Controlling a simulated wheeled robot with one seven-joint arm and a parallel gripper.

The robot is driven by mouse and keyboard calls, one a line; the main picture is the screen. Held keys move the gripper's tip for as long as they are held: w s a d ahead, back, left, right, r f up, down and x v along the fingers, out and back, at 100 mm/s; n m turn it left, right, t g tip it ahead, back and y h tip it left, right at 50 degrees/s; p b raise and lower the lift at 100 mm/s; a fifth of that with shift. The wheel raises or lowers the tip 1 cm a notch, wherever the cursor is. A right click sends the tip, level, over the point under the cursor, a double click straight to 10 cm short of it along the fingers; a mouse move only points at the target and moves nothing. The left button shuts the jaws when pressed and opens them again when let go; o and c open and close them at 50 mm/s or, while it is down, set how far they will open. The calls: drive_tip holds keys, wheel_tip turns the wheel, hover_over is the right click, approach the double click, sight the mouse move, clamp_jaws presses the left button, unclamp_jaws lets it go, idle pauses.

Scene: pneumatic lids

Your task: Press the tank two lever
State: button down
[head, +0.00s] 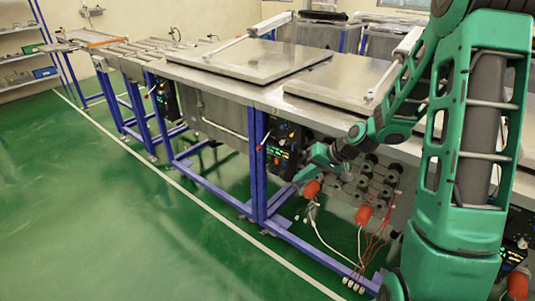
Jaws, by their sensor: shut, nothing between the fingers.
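A row of steel tanks with flat lids stands on blue frames. A black control panel (285,146) with small lit displays is mounted on the front of the nearer middle tank. A thin lever with a reddish part (262,141) shows at this panel's left edge. I cannot read any label that says which tank is tank two. My green arm reaches down from the right, and my gripper (301,175) is at the panel's lower right, to the right of and below that lever. The gripper is shut and looks empty. Whether it touches the panel cannot be told.
The near lid (340,80) and the farther lid (250,58) lie closed. Another panel (166,100) is farther left. Orange-red cylinders (363,215) and hanging cables are below my forearm. The green floor (110,220) at left is clear.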

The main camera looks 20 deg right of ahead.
drive_tip(key=w+a+f+m+t+y, duration=0.1)
drive_tip(key=w+f+m+t, duration=0.1)
drive_tip(key=w+m+t, duration=0.35)
drive_tip(key=w+a+f+m+t+y, duration=0.2)
drive_tip(key=w, duration=0.6)
drive_tip(key=w+d+f+m+t+h, duration=0.2)
drive_tip(key=w+d+m+t+h, duration=0.1)
drive_tip(key=d+m, duration=0.3)
drive_tip(key=shift+w+f+t, duration=0.25)
drive_tip(key=shift+f+t, duration=0.1)
approach(265, 139)
drive_tip(key=w+f, duration=0.2)
drive_tip(key=w+d+f, duration=0.1)
drive_tip(key=w+f, duration=0.1)
drive_tip(key=w, duration=0.1)
drive_tip(key=shift+d+f, duration=0.15)
drive_tip(key=shift+f, duration=0.05)
drive_tip(key=shift+s+a+r, duration=0.1)
drive_tip(key=shift+a+r, duration=0.05)
drive_tip(key=shift+a, duration=0.8)
drive_tip(key=shift+s+a+r, duration=0.1)
drive_tip(key=shift+a+r, duration=0.1)
drive_tip(key=shift+a, duration=0.75)
